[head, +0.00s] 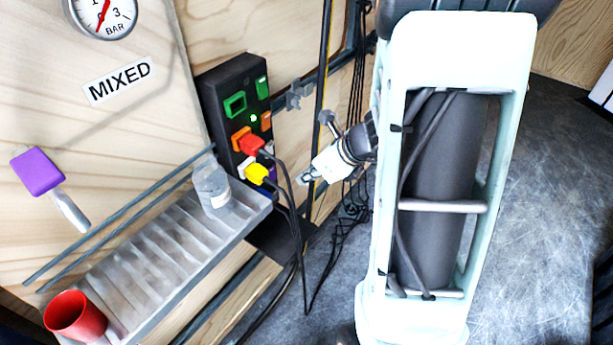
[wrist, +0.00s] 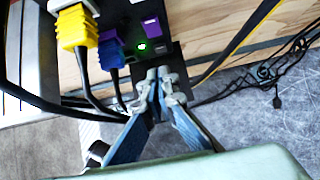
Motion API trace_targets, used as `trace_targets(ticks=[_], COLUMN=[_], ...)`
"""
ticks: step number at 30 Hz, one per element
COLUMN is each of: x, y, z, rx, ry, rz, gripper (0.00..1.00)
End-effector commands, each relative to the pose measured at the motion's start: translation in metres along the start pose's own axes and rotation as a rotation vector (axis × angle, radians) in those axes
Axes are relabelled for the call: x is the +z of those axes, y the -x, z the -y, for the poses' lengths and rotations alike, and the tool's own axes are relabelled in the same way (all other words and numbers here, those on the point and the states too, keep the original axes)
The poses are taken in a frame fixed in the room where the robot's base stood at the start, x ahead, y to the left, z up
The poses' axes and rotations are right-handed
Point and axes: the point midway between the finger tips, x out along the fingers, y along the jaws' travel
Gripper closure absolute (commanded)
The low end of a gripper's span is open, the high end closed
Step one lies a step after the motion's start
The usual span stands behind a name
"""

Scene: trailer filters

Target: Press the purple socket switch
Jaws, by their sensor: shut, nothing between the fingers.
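The black socket box (head: 222,95) is mounted on the wooden wall in the head view, with green, orange, red and yellow parts. Its lower end is partly hidden by plugs and cables. In the wrist view a purple switch (wrist: 152,28) shows on the black panel, right of a blue-purple plug (wrist: 109,50) and above a lit green light. My gripper (wrist: 158,78) is shut and empty, its fingertips below the purple switch in the picture. In the head view my gripper (head: 304,179) is right of the box's lower end. I cannot tell whether the fingertips touch the panel.
A yellow plug (wrist: 75,27) and black cables hang left of my gripper. A grey ribbed tray (head: 150,255) holds a clear jar (head: 211,184) and a red cup (head: 75,315). A purple-headed handle (head: 38,171) is on the wall. A yellow-black strip (head: 322,75) runs near my gripper.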

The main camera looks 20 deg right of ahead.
Motion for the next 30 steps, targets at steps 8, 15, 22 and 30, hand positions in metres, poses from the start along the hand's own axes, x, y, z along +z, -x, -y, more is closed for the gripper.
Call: trace_targets(ticks=[8, 15, 22, 30], x=[-0.003, 0.024, 0.029, 0.028], y=[-0.065, -0.083, -0.087, -0.087], z=[-0.001, 0.0, 0.0, 0.0], rx=[0.003, 0.001, -0.001, 0.0], ry=[0.002, 0.003, 0.0, 0.0], rz=[-0.002, 0.001, 0.0, 0.001], gripper=[1.0, 1.0, 1.0, 1.0])
